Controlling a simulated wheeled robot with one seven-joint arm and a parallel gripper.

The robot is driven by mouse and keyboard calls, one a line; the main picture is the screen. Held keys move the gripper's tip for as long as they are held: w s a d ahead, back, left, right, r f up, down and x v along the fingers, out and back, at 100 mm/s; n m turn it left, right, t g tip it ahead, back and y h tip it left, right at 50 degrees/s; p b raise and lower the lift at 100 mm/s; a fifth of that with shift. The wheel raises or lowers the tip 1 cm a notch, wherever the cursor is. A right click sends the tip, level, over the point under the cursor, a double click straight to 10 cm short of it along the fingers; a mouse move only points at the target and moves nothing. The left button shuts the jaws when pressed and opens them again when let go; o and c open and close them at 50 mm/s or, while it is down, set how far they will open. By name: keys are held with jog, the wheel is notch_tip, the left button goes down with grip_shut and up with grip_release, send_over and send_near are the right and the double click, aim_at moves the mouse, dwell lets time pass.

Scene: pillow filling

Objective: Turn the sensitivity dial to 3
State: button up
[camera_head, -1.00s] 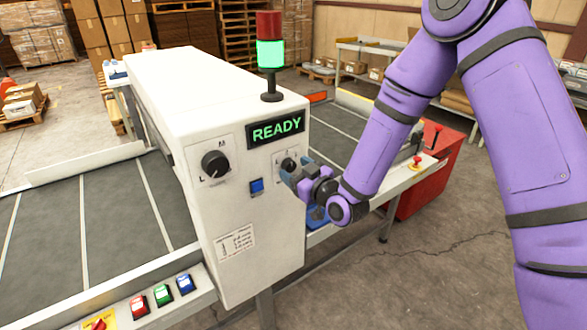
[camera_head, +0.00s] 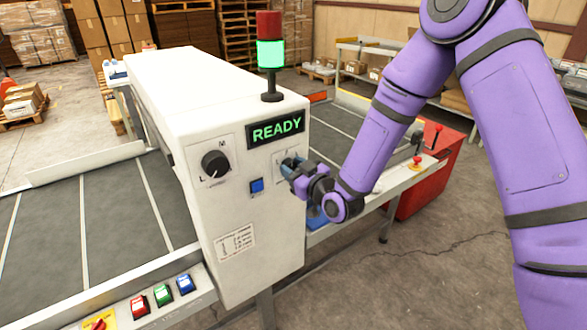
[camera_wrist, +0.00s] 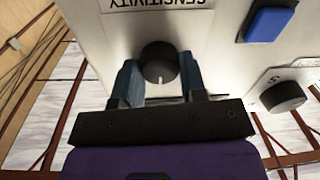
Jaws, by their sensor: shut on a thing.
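The sensitivity dial (camera_wrist: 159,62) is a round black knob on the machine's white front panel. In the wrist view it lies between the two blue fingers of my gripper (camera_wrist: 159,74), which is shut on its sides. A pale pointer mark on the dial faces away from the upside-down SENSITIVITY label (camera_wrist: 157,4). The scale numbers cannot be read. In the head view my gripper (camera_head: 290,168) is at the panel below the READY display (camera_head: 276,130) and hides the dial.
A larger black L–M knob (camera_head: 215,164) and a blue button (camera_head: 257,186) sit left of my gripper. A signal tower (camera_head: 270,55) glows green on top. Conveyor belts (camera_head: 110,225) run on both sides. A red box (camera_head: 430,180) stands at the right.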

jog(key=m, duration=0.6)
jog(key=shift+f, duration=0.1)
jog(key=m, duration=0.5)
jog(key=shift+m+t, duration=0.3)
jog(key=shift+m, duration=0.1)
dwell(0.3)
jog(key=o, duration=0.9)
jog(key=shift+d, duration=0.1)
jog(key=v, duration=1)
jog(key=shift+s+d+f, duration=0.1)
jog(key=shift+s+d, duration=0.1)
jog(key=shift+s, duration=0.1)
